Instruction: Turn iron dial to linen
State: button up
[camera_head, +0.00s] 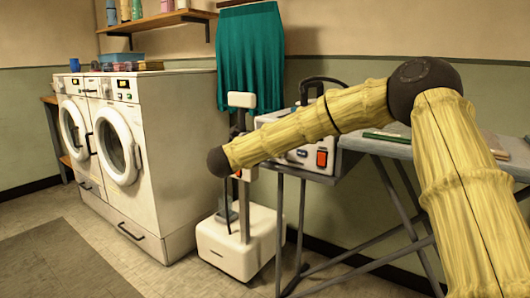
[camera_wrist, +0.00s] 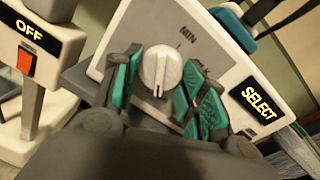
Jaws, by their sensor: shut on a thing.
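The iron dial (camera_wrist: 159,68) is a round white knob on a pale grey panel (camera_wrist: 206,40) in the wrist view. Its raised grip points toward the bottom of the picture. A "MIN" mark shows above and right of it; no linen mark is readable. My gripper (camera_wrist: 160,82) has its teal-padded fingers on both sides of the knob, shut on it. A lit display (camera_wrist: 259,103) right of the dial reads "SELECT". In the head view the iron station (camera_head: 297,157) is partly behind my arm.
A white stand (camera_head: 240,243) is left of the station; a device reading "OFF" (camera_wrist: 30,30) with an orange switch shows at the wrist view's left. An ironing board (camera_head: 385,148) is at right. Washing machines (camera_head: 125,150) stand at left. Open floor (camera_head: 60,250) lies in front.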

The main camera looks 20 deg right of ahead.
jog(key=shift+d+f+m+b, duration=0.1)
jog(key=shift+d+m+b, duration=0.05)
jog(key=shift+m+b, duration=0.2)
dwell(0.3)
jog(key=o, duration=1)
jog(key=shift+d, duration=0.1)
jog(key=shift+o, duration=0.2)
jog(key=v, duration=1.2)
